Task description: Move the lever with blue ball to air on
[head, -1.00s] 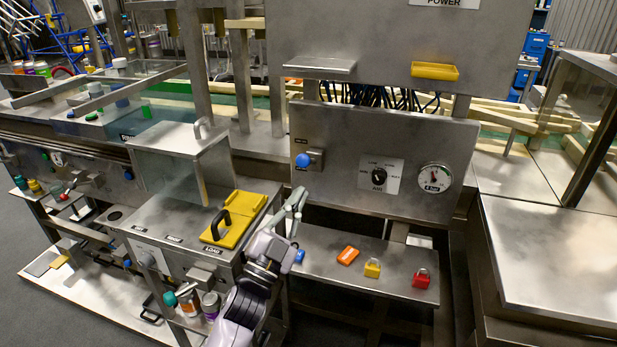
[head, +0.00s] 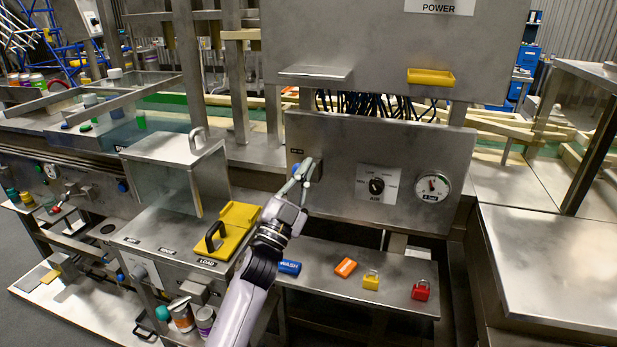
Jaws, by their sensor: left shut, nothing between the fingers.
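The blue ball (head: 295,169) of the lever is at the left end of the steel air panel (head: 335,140). A small label sits just above the lever, too small to read. My right gripper is not in view.
The panel also holds a black AIR knob (head: 376,186) and a round gauge (head: 433,187). On the shelf below lie a blue tag (head: 289,267), an orange tag (head: 345,267), a yellow padlock (head: 371,281) and a red padlock (head: 420,290). A yellow plate (head: 231,229) with a black handle is at the left.

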